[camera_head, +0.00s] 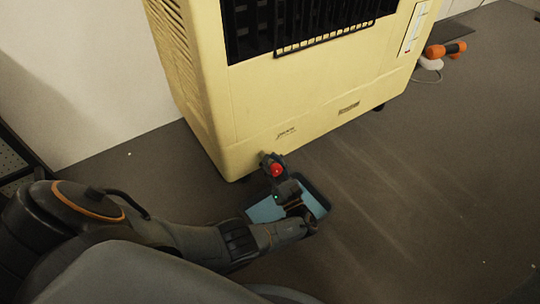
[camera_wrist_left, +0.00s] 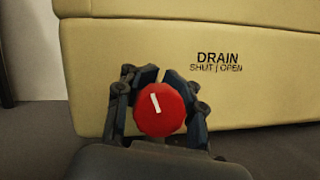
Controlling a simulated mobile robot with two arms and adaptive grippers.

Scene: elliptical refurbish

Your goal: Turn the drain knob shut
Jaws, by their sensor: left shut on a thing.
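The red drain knob (camera_wrist_left: 160,109) has a white mark that tilts slightly left of upright in the left wrist view. It also shows in the head view (camera_head: 277,170) at the lower front corner of the cream machine (camera_head: 290,105). My left gripper (camera_wrist_left: 160,88) is shut on the knob, with a finger on each side of it. The machine's panel reads "DRAIN SHUT | OPEN" (camera_wrist_left: 217,62) to the right of the knob. My right gripper is not in view.
A blue tray (camera_head: 262,210) lies on the floor under the knob, partly covered by my left arm. An orange and black tool (camera_head: 446,50) lies on the floor at the far right. The grey floor (camera_head: 430,180) right of the tray is clear.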

